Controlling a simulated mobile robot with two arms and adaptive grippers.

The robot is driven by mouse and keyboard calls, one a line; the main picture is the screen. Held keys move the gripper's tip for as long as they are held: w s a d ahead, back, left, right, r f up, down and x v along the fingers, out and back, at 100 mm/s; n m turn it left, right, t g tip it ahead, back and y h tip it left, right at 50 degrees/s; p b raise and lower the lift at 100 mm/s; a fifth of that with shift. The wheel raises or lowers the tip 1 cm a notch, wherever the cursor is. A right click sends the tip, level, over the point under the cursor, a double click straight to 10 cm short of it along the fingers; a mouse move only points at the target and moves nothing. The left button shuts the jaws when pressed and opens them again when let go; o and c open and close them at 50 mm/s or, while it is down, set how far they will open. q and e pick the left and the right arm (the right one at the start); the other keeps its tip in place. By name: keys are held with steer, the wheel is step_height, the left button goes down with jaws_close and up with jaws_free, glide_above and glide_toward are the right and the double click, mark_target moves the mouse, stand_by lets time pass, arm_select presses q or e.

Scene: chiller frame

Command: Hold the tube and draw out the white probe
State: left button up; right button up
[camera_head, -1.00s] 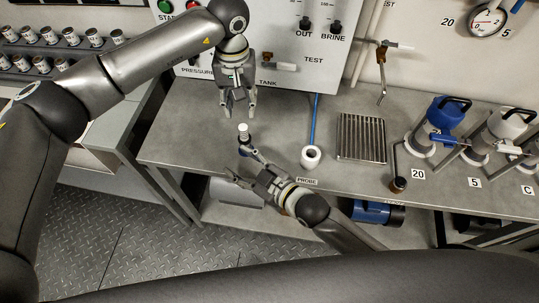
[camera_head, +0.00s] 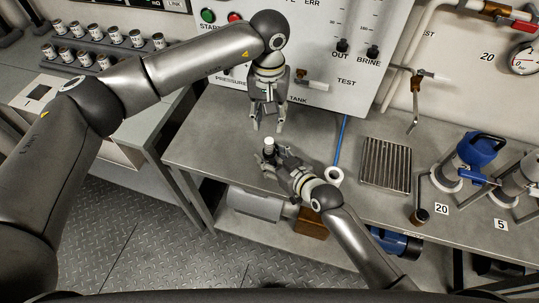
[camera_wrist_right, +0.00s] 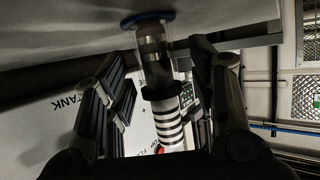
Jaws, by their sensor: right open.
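The tube (camera_wrist_right: 156,68) looks clear, with a metal part inside, a blue rim at one end against the bench and a black collar. The white probe (camera_wrist_right: 168,125), banded with black, extends from the collar; its white top (camera_head: 268,141) shows in the head view. My right gripper (camera_head: 271,164) is open, low at the bench's front edge. In the wrist view its fingers (camera_wrist_right: 163,92) lie on either side of the tube and probe, with gaps visible. My left gripper (camera_head: 268,127) is open and empty, pointing down just behind and above the probe top.
A white ring-shaped holder (camera_head: 335,176) stands right of my right gripper, with a blue cable (camera_head: 341,140) behind it. A slatted drain plate (camera_head: 386,163) and a blue-topped vessel (camera_head: 476,150) are further right. The control panel (camera_head: 310,50) rises behind. The bench's left part is clear.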

steer(key=shift+w+a+f, duration=0.25)
steer(key=shift+w+a, duration=0.15)
steer(key=shift+w, duration=0.15)
steer(key=c, duration=1)
